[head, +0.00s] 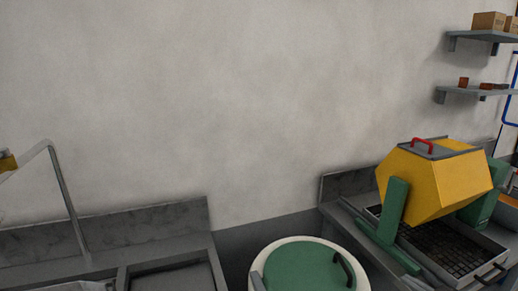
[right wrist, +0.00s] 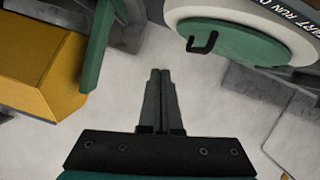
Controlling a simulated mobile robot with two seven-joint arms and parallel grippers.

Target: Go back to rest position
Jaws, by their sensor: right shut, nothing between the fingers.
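My right gripper (right wrist: 158,72) shows in the right wrist view, with its two dark fingers pressed together and nothing between them. It points between the yellow drum machine (right wrist: 40,70) on the left and a round green lid (right wrist: 235,45) at the upper right, touching neither as far as I can see. In the head view I cannot clearly make out the right gripper. My left gripper is in neither view.
In the head view the green lid (head: 308,266) with a dark handle tops a pale round vessel at bottom centre. The yellow machine (head: 430,184) stands on the right counter. Wall shelves (head: 485,36) are at upper right. A grey sink counter (head: 150,225) is at left.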

